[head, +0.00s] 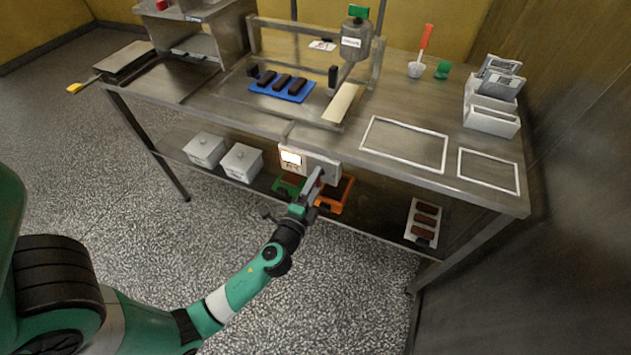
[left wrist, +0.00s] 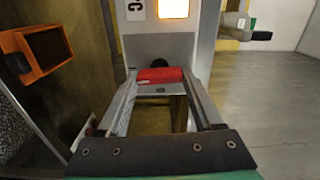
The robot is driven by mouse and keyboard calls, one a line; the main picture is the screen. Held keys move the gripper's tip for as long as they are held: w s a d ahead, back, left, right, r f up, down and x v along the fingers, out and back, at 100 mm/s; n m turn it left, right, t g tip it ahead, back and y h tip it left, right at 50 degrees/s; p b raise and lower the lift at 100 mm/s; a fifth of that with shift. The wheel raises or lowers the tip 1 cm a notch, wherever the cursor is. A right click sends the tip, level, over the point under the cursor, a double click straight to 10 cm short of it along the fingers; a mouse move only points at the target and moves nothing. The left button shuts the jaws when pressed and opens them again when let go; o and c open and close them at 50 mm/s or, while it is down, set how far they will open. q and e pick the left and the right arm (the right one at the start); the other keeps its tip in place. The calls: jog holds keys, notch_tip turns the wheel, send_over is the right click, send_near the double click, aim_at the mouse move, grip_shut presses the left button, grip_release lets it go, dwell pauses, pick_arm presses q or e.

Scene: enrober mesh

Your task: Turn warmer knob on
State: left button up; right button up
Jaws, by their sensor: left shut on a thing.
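The warmer's control box (head: 322,169) hangs under the table's front edge, with a lit display (head: 291,157). My left gripper (head: 314,182) reaches up to the box front. In the left wrist view its fingers (left wrist: 160,82) stand on both sides of a red knob (left wrist: 160,75) and are shut on it. A dark round part (left wrist: 159,62) shows just behind the knob. In the head view the gripper hides the knob. My right gripper is not in view.
An orange bin (head: 338,196) and a green bin (head: 287,186) sit below the box; the orange one also shows in the left wrist view (left wrist: 38,52). White lidded tubs (head: 240,163) stand left on the lower shelf. A blue mat (head: 281,93) with dark bars lies on the tabletop.

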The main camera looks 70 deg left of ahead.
pick_arm(q)
jog(key=shift+m, duration=0.4)
jog(key=o, duration=1.4)
jog(key=shift+c, duration=0.2)
jog(key=shift+d, duration=0.1)
jog(key=v, duration=1.1)
jog(key=shift+s, duration=0.25)
jog(key=shift+d, duration=0.1)
